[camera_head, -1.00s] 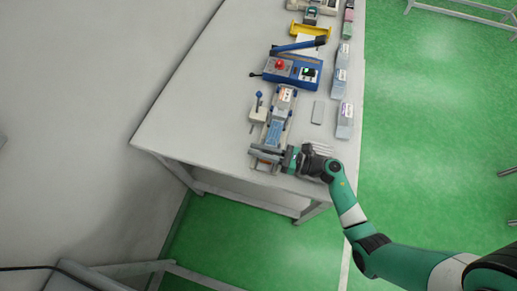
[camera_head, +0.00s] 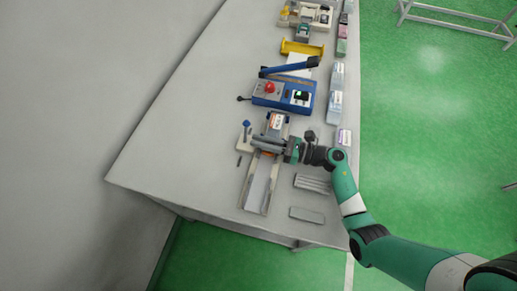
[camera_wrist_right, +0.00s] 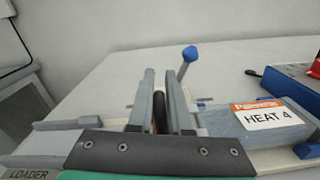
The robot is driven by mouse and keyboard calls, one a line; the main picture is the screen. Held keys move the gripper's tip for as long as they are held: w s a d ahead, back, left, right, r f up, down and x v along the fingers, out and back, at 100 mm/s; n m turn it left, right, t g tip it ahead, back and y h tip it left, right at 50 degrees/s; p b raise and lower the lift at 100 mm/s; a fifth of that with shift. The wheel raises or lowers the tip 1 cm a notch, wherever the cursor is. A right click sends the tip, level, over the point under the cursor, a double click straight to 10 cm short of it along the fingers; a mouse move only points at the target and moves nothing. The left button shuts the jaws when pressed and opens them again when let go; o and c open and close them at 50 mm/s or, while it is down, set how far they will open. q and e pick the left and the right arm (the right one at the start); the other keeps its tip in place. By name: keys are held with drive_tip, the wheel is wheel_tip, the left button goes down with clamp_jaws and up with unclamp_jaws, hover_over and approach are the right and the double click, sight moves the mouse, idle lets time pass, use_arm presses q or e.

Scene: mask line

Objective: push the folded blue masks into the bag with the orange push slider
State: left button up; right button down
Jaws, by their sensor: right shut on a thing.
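My right gripper (camera_head: 268,143) is at the bag end of the loader track (camera_head: 258,188). The track behind the gripper is bare. No blue masks can be made out; the gripper hides the bag's mouth. My left gripper is not in view.
A blue-knobbed post (camera_head: 246,125) stands left of the track. A blue machine with a red button (camera_head: 283,95) and long lever is beyond the bag. A ribbed grey tray (camera_head: 313,183) and flat grey plate (camera_head: 307,214) lie right of the track. The table's left side is clear.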

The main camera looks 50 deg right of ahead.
drive_tip(key=shift+w+d, duration=0.1)
drive_tip(key=shift+d, duration=0.15)
drive_tip(key=c, duration=0.9)
unclamp_jaws()
drive_tip(key=shift+d, duration=0.15)
drive_tip(key=shift+o, duration=0.2)
drive_tip(key=shift+s+d, duration=0.15)
drive_tip(key=shift+s, duration=0.2)
drive_tip(key=p+v, duration=0.1)
drive_tip(key=v, duration=0.9)
drive_tip(key=shift+s+d, duration=0.1)
drive_tip(key=shift+s, duration=0.3)
